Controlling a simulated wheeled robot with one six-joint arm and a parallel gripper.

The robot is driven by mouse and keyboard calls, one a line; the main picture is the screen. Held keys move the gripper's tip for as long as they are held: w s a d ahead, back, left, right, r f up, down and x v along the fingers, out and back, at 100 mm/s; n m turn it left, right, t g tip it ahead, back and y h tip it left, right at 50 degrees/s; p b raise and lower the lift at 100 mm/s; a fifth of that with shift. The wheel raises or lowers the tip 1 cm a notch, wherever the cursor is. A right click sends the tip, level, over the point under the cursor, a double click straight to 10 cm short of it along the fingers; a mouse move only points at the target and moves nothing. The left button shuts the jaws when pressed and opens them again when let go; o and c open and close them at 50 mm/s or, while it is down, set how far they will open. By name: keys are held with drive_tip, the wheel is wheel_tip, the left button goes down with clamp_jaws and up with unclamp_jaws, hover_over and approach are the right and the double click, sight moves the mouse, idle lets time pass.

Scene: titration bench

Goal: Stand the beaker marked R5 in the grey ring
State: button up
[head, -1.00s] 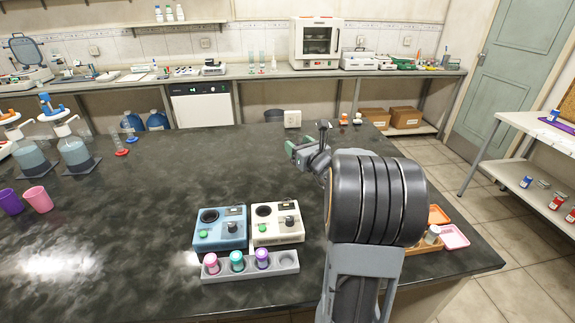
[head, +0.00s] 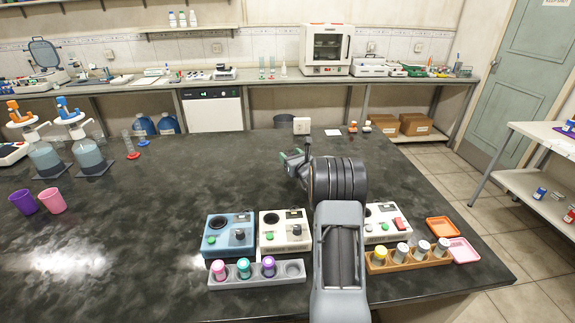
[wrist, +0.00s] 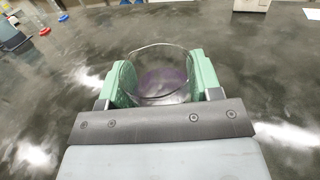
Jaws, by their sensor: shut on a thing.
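My gripper (head: 292,157) is over the back middle of the dark bench in the head view. In the wrist view its two green fingers (wrist: 163,84) are shut on a clear glass beaker (wrist: 162,58), one finger on each side. The beaker's open rim faces the camera, and a purple patch shows in or through its bottom. Its marking cannot be read, and whether its base touches the bench cannot be told. In the head view the beaker can hardly be made out. I cannot pick out the grey ring in either view.
A blue device (head: 229,236) and a white device (head: 285,231) stand at the front, behind a grey vial rack (head: 290,281). Right of my arm are another white device (head: 386,224), a brown vial rack (head: 409,259), an orange tray (head: 442,228) and a pink tray (head: 463,251). Mid-left bench is clear.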

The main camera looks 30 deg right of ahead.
drive_tip(key=shift+w+f, duration=0.15)
drive_tip(key=shift+f, duration=0.1)
drive_tip(key=shift+w+f, duration=0.1)
drive_tip(key=shift+f, duration=1.45)
drive_tip(key=shift+f, duration=0.1)
drive_tip(key=shift+f, duration=0.15)
drive_tip(key=o, duration=0.9)
drive_tip(key=shift+o, duration=0.2)
